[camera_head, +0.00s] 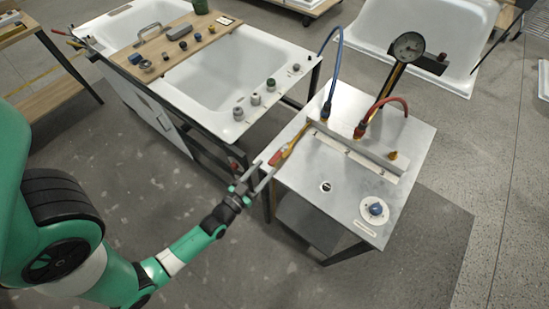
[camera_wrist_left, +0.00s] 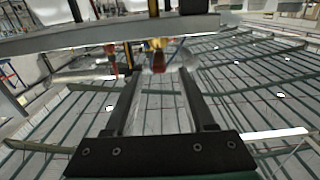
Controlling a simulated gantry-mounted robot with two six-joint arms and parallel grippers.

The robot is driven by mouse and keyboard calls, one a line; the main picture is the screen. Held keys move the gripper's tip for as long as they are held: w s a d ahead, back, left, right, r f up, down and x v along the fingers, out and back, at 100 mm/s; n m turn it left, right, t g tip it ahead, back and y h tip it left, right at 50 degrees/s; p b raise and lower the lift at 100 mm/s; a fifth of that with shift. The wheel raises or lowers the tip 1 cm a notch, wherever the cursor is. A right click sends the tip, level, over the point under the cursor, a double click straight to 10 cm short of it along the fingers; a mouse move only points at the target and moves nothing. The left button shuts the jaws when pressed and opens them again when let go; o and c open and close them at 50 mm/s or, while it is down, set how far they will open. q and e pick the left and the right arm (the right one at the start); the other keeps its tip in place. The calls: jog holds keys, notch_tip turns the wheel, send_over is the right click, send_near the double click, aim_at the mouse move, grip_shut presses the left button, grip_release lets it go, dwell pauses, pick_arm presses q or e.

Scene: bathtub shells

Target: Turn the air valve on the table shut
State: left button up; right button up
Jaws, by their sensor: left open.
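A lever with a red end and a yellow middle (camera_head: 285,150) lies at the left end of a metal manifold bar (camera_head: 355,150) on the steel table (camera_head: 305,180); it looks like the air valve's handle. My left gripper (camera_head: 264,170) is open at the table's left edge, its fingertips just short of the red end. In the left wrist view the open, empty fingers (camera_wrist_left: 160,75) point toward a brass fitting (camera_wrist_left: 158,44) and a red part (camera_wrist_left: 111,54). I cannot tell whether the fingers touch the lever. My right gripper is not in view.
A blue hose (camera_head: 338,62) and a red hose (camera_head: 385,102) join the bar, with a pressure gauge (camera_head: 408,47) above. A blue knob (camera_head: 376,209) sits on a white disc at the front right. A white tub (camera_head: 222,75) with several small fittings stands to the left.

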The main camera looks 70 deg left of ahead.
aim_at(269, 164)
pick_arm(q)
jog(key=x, duration=0.6)
jog(key=shift+w+b, duration=0.15)
jog(key=shift+b, duration=0.15)
grip_shut()
dwell(0.9)
